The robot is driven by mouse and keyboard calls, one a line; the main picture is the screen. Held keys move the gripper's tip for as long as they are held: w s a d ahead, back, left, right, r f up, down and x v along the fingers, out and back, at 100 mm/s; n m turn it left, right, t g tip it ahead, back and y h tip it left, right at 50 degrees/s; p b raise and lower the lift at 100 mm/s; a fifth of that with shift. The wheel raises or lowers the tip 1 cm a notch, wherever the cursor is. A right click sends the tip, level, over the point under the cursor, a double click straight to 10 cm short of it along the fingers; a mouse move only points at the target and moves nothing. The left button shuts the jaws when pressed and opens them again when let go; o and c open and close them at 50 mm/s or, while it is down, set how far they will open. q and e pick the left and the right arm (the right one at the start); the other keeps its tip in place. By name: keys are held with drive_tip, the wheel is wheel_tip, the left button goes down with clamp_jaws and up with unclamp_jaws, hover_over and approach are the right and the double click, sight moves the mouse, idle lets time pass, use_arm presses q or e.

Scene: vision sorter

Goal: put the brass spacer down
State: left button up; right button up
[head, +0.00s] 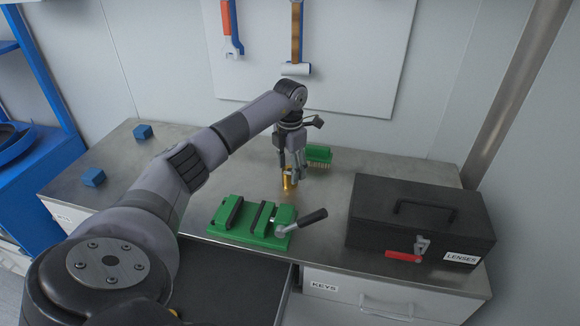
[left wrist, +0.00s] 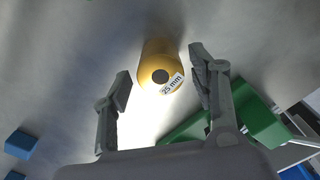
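The brass spacer (head: 287,181) is a small gold cylinder that appears to stand on the metal bench top, behind the green vise. In the left wrist view the spacer (left wrist: 158,58) shows its dark central hole and a white "25 mm" label. My left gripper (head: 291,178) is right at the spacer, pointing down. In the left wrist view its two fingers (left wrist: 161,80) are apart, one on each side of the spacer, with a gap visible on both sides. My right gripper is in neither view.
The green vise (head: 232,224) with a dark handle is in front of the spacer. A green brush (head: 319,154) lies behind it. A black box (head: 425,225) labelled LENSES stands at right. Two blue blocks (head: 93,177) (head: 142,131) lie at left. An open drawer (head: 225,285) is below.

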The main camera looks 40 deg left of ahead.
sight(290, 170)
use_arm(q)
drive_tip(key=shift+r, duration=0.1)
wheel_tip(290, 170, up, 12)
drive_tip(key=shift+r+b, duration=0.1)
drive_tip(key=shift+b, duration=1.1)
